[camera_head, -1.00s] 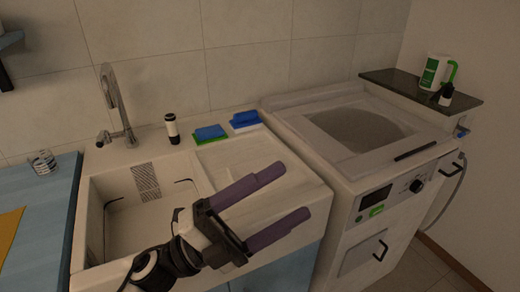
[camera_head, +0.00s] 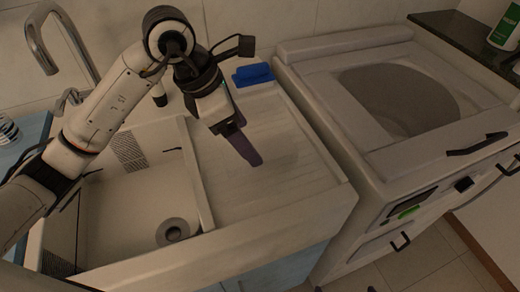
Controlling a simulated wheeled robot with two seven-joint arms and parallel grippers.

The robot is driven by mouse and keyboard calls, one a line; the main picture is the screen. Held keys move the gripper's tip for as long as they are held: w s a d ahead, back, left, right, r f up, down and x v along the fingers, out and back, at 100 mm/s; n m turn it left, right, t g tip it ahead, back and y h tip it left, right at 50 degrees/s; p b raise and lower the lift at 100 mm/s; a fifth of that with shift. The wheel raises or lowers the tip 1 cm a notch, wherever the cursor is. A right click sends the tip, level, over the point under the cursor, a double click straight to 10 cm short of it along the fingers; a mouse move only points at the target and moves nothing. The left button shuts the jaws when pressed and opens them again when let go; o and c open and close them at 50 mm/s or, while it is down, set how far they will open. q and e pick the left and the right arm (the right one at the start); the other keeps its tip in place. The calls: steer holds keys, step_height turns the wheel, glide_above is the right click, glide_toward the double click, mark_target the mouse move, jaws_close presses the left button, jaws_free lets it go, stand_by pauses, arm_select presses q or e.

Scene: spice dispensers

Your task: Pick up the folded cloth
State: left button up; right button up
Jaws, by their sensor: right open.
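A small blue item (camera_head: 253,74) lies at the back edge of the sink's drainboard, against the wall. It may be the folded cloth; its folds are too small to make out. The blue and green item beside the blue one is hidden behind my arm.
The white sink basin (camera_head: 130,215) is left of the ribbed drainboard (camera_head: 285,160). A tall faucet (camera_head: 60,40) stands behind it. A white top-loading appliance (camera_head: 340,120) stands to the right. A green and white container (camera_head: 505,28) is on a dark shelf. The drainboard's front is clear.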

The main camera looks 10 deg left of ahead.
mark_target(258, 150)
arm_select(q)
steer(key=x, duration=0.3)
steer(key=p+x, duration=0.1)
steer(key=x, duration=0.1)
steer(key=shift+w+d+f, duration=0.2)
steer(key=shift+w+f, duration=0.1)
steer(key=shift+c, duration=0.6)
steer(key=c, duration=1.1)
